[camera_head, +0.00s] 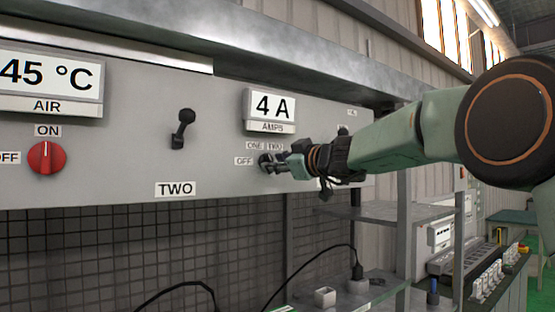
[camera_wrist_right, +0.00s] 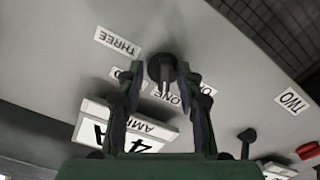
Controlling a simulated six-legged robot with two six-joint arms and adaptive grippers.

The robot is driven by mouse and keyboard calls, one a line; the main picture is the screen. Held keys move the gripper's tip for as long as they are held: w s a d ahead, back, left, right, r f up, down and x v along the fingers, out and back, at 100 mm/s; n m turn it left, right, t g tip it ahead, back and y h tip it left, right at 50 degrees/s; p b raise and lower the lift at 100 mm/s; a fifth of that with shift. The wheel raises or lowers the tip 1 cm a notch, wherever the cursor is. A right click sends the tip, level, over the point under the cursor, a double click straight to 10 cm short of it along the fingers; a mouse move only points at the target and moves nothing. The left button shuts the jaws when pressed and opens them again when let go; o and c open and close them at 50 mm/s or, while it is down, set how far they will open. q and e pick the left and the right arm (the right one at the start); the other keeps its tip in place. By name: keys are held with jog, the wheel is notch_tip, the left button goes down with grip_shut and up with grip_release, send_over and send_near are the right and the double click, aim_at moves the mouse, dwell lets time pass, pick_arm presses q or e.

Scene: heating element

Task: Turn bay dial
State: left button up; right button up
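The bay dial is a small black knob (camera_head: 265,161) on the grey panel, below the "4 A" AMPS display (camera_head: 270,107) and beside the labels OFF, ONE and TWO. In the right wrist view the dial (camera_wrist_right: 161,69) lies between the fingertips, its grip ridge pointing toward the ONE label side. My right gripper (camera_head: 283,163) reaches the panel from the right. In the wrist view its fingers (camera_wrist_right: 160,73) stand apart on either side of the dial, with gaps showing; contact cannot be made out. My left gripper is not in view.
A black lever (camera_head: 182,128) and a red ON/OFF knob (camera_head: 47,158) are on the panel to the left. A "45 °C" AIR display (camera_head: 48,82) is above the red knob. Below are a dark grid and cables; metal shelves (camera_head: 400,213) stand below the right arm.

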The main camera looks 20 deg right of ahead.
jog(key=shift+s+a+r, duration=0.2)
jog(key=shift+s+a, duration=0.1)
jog(key=shift+a, duration=0.2)
jog(key=shift+s+a+r, duration=0.1)
jog(key=shift+s+a, duration=0.05)
jog(key=shift+c, duration=1.6)
jog(key=shift+w+d+f, duration=0.2)
jog(key=shift+w+d, duration=0.1)
jog(key=shift+d, duration=0.2)
grip_shut()
jog(key=shift+s+a+r, duration=0.1)
jog(key=shift+a, duration=0.1)
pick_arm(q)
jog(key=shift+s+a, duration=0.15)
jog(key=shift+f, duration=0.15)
pick_arm(e)
jog(key=shift+d, duration=0.1)
